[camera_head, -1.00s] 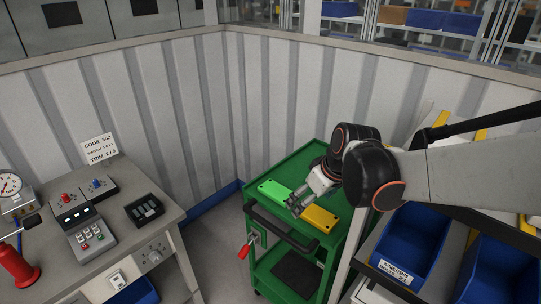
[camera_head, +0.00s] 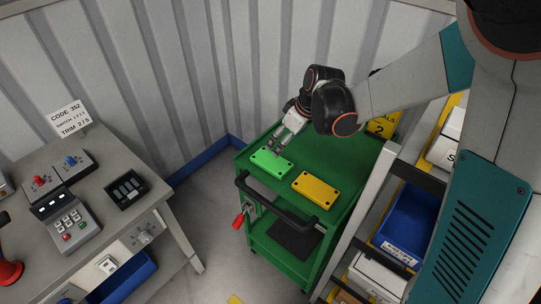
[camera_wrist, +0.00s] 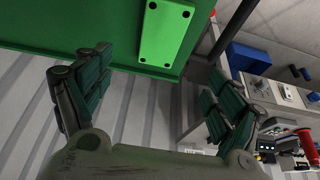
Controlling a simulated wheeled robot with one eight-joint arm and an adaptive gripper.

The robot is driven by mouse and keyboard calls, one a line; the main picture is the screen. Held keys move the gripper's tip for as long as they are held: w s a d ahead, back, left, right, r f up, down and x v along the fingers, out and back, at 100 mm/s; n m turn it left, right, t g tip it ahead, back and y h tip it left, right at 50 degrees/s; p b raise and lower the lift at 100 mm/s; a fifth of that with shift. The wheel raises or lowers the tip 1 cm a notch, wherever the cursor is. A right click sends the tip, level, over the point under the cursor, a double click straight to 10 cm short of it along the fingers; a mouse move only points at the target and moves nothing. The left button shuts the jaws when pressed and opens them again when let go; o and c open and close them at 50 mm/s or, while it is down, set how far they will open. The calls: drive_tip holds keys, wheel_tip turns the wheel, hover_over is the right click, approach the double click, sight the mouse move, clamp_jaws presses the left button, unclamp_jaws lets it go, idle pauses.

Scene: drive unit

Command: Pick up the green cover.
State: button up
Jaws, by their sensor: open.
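The green cover (camera_head: 270,164) is a flat bright-green plate with dark corner holes, lying on the top of the green cart (camera_head: 350,167). My gripper (camera_head: 284,145) is above the cart, at the back right edge of the green cover in the head view. In the wrist view my gripper (camera_wrist: 158,95) has its two fingers wide apart with nothing between them. The green cover (camera_wrist: 168,32) shows there beyond the fingers, near the top edge, partly cut off by the frame. The height of the fingers above the cover is hard to tell.
A yellow cover (camera_head: 315,190) lies right of the green one on the cart. The cart's black handle (camera_head: 275,205) runs along its near side. A shelf with blue bins (camera_head: 408,226) stands to the right, a workbench (camera_head: 105,215) with devices to the left. The corrugated wall is behind.

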drive_tip(key=b, duration=0.2)
hover_over(272, 161)
drive_tip(key=s+d, duration=0.1)
drive_tip(key=f, duration=0.7)
drive_tip(key=shift+s+d+f, duration=0.2)
drive_tip(key=b+x, duration=0.3)
drive_tip(key=x, duration=0.2)
drive_tip(key=shift+s+d+f, duration=0.1)
drive_tip(key=shift+d+f, duration=0.05)
drive_tip(key=c, duration=1.3)
